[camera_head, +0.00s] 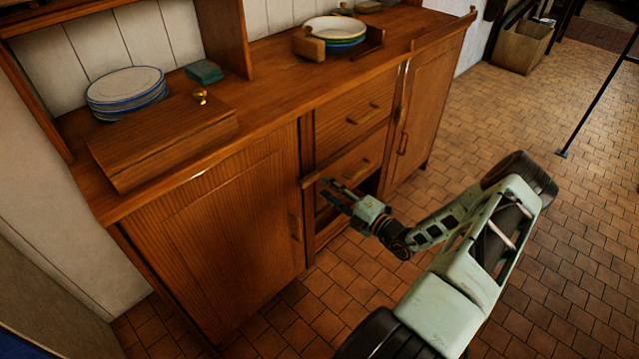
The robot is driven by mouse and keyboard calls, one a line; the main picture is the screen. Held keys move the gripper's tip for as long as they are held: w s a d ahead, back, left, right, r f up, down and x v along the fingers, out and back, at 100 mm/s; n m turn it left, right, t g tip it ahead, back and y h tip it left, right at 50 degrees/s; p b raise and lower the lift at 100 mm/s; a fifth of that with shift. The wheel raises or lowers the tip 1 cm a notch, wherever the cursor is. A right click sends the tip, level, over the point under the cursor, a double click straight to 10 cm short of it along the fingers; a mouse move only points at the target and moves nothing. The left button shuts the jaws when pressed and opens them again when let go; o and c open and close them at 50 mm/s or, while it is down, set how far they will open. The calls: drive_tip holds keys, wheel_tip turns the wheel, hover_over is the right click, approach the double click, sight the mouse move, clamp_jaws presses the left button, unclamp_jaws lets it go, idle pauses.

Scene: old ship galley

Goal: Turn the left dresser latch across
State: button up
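The wooden dresser (225,245) stands against the white plank wall. Its left door is shut, with a small upright handle (295,227) near its right edge. A small wooden piece that looks like the left latch (309,182) sits on the frame between the left door and the drawers; its exact angle is hard to tell. My gripper (328,191) is just right of this piece, in front of the lower middle part of the dresser. Its dark fingers look apart, with nothing seen between them. I cannot tell whether a fingertip touches the latch.
Two drawers (352,115) with bar handles sit between the doors, above a dark opening. The right door (428,105) is shut. Stacked plates (126,92), a wooden box (165,140) and a plate rack (345,38) stand on top.

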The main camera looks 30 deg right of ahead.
drive_tip(key=v, duration=0.7)
drive_tip(key=shift+s, duration=0.15)
